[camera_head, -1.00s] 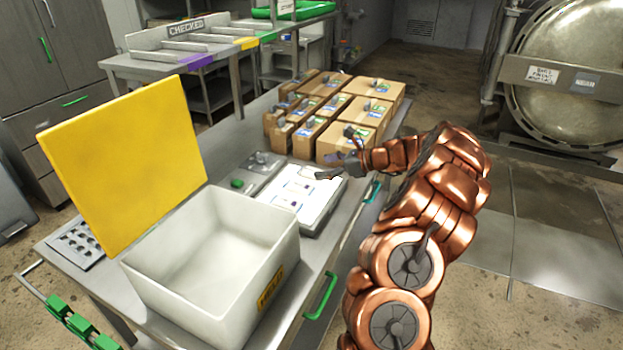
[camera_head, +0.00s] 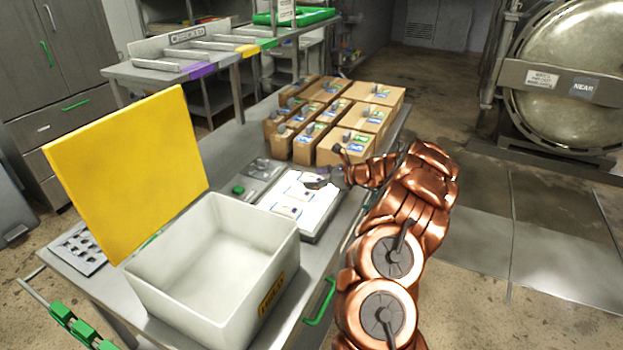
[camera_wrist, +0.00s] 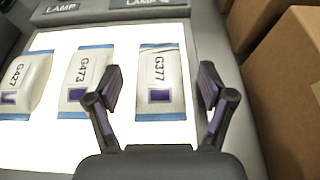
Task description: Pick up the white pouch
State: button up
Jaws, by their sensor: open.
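Several white pouches with blue edges and purple squares lie in a row on a lit white panel (camera_wrist: 38,150). In the wrist view the pouch marked G377 (camera_wrist: 161,72) lies between and beyond my open fingertips (camera_wrist: 160,88). The pouch marked G473 (camera_wrist: 87,70) lies left of it, close by my left finger. The pouch marked G427 (camera_wrist: 22,85) is at the far left. My gripper is open and empty, over the panel. In the head view my gripper (camera_head: 325,180) is above the panel's far right part, and the pouches (camera_head: 287,211) show small there.
A white bin (camera_head: 205,265) with a raised yellow lid (camera_head: 125,170) stands left of the panel. Several cardboard boxes (camera_head: 345,148) stand just behind the panel; one (camera_wrist: 290,80) is close on the wrist view's right. A small control plate (camera_head: 240,190) lies beside the panel.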

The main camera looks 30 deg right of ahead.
aim_at(315, 179)
jog(key=shift+w, duration=0.1)
jog(key=shift+f, duration=0.1)
jog(key=c, duration=1.2)
jog(key=shift+c, duration=0.2)
jog(key=shift+r+b, duration=0.6)
jog(key=shift+r, duration=0.95)
jog(key=shift+a+r, duration=0.15)
jog(key=shift+r, duration=0.15)
jog(key=s+a+b, duration=0.1)
jog(key=s+a, duration=0.2)
jog(key=s+a+r+b, duration=0.1)
jog(key=s+a, duration=0.3)
jog(key=s+a+b, duration=0.1)
jog(key=s+a, duration=0.3)
jog(key=shift+a+r+b, duration=0.2)
jog(key=shift+a+b, duration=0.05)
jog(key=shift+b, duration=0.05)
jog(key=shift+r, duration=0.1)
